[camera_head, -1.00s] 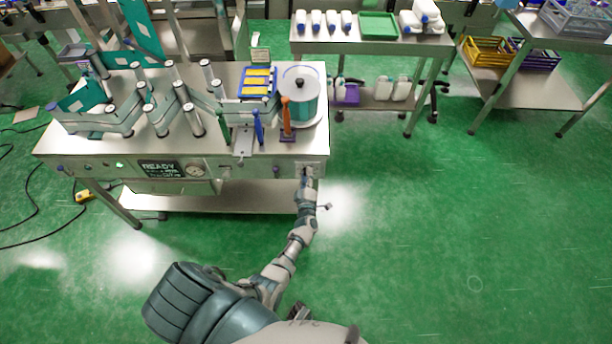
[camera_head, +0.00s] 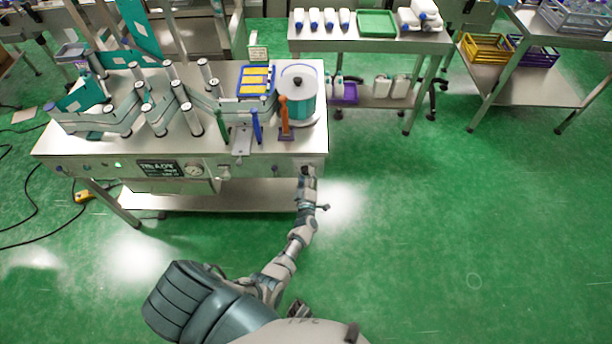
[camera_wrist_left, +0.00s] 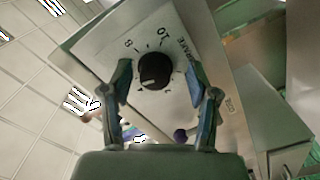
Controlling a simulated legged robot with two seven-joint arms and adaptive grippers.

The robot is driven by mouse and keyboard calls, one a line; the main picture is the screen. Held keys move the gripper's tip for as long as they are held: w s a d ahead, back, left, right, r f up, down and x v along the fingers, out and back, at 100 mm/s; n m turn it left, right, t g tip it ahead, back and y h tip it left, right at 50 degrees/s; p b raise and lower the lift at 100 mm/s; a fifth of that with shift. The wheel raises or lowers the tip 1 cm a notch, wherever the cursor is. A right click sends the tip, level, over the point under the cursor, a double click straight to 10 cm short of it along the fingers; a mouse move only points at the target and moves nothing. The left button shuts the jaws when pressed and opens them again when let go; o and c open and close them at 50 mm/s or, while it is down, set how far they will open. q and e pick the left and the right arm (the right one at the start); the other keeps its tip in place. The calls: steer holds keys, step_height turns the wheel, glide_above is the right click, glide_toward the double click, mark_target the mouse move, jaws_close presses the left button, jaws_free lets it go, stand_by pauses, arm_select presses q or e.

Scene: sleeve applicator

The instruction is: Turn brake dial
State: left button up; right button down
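The brake dial (camera_wrist_left: 155,71) is a round black knob on a pale plate with printed numbers, seen in the left wrist view. Its white pointer mark faces the lower left of that picture. My left gripper (camera_wrist_left: 160,80) is open, with one finger on each side of the dial and gaps between fingers and knob. In the head view my left gripper (camera_head: 307,172) is at the right end of the machine's front panel and hides the dial. My right gripper cannot be made out.
The sleeve applicator bench (camera_head: 250,168) carries rollers, a blue-and-yellow tray (camera_head: 257,81) and a teal-and-white roll (camera_head: 298,98). A display (camera_head: 160,168) is on its front panel. A side table (camera_head: 350,45) with bottles stands behind. Green floor to the right is clear.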

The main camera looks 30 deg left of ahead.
arm_select(q)
steer(key=shift+r, duration=0.2)
steer(key=shift+s+d, duration=0.1)
steer(key=shift+s, duration=0.1)
steer(key=v, duration=1.1)
steer(key=shift+s+d+f, duration=0.15)
steer(key=shift+s+d, duration=0.05)
steer(key=shift+d, duration=0.05)
